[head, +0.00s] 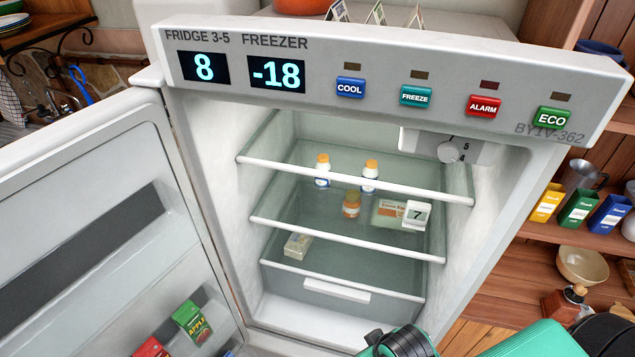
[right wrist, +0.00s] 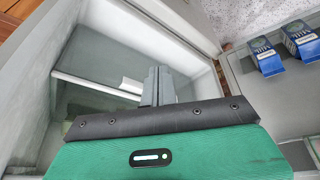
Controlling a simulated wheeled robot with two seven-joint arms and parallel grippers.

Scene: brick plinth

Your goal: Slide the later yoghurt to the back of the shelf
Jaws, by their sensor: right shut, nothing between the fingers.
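Two white bottles with orange caps and blue labels stand on the upper glass shelf, a left bottle (head: 322,171) and a right bottle (head: 370,177). An orange jar (head: 351,205) with an orange cap shows lower, between them. No dates are legible, and I cannot tell which item is the later yoghurt. My right gripper (right wrist: 158,84) is shut and empty, in front of the fridge interior in the right wrist view. In the head view only part of my right arm shows at the bottom edge, clear of the bottles. My left gripper is not in view.
The fridge door (head: 90,215) stands open at the left, with cartons (head: 193,322) in its rack. White shelf bars (head: 350,181) cross the opening. A pack with a "7" card (head: 416,214) and a small box (head: 297,246) sit lower. Blue boxes (right wrist: 302,38) show in the wrist view.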

